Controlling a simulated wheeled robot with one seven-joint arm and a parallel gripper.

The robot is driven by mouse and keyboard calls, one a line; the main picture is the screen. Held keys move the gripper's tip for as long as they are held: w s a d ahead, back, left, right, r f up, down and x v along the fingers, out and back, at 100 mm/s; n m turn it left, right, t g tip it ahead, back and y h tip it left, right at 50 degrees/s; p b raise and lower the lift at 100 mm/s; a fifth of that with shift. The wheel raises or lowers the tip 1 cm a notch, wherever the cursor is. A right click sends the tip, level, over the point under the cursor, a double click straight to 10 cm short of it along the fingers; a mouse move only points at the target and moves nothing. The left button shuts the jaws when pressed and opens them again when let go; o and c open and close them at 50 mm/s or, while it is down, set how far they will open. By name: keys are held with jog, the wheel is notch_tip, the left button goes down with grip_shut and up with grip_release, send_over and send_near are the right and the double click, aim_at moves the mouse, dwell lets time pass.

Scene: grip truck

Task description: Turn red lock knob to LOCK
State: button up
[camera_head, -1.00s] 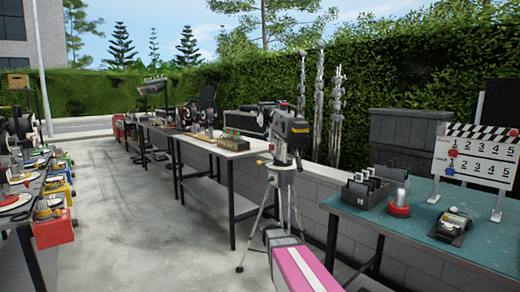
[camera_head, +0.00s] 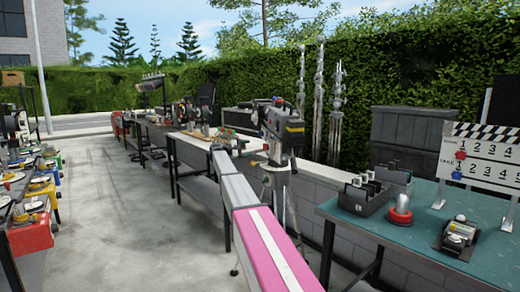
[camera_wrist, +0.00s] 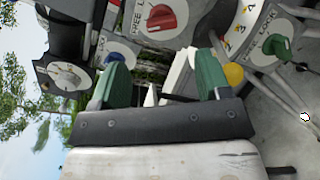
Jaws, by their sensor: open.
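The red knob (camera_wrist: 167,17) is on a grey panel at the top of the wrist view, beyond my fingertips and apart from them. The word FREE reads beside it on its left; I cannot make out its LOCK mark or its exact setting. My gripper (camera_wrist: 160,75) has two green-padded fingers spread wide with nothing between them. In the head view, the tripod-mounted device (camera_head: 284,128) stands beside my extended arm; the red knob cannot be made out there.
A green knob (camera_wrist: 278,46) with LOCK beside it and a blue knob (camera_wrist: 112,48) flank the red one. A yellow ball-like part (camera_wrist: 233,74) is near my right finger. The teal table (camera_head: 400,228) stands right. Paved floor (camera_head: 120,215) is clear at left.

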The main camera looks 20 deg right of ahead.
aim_at(264, 148)
jog(key=d, duration=1)
jog(key=shift+f, duration=0.1)
jog(key=c, duration=0.9)
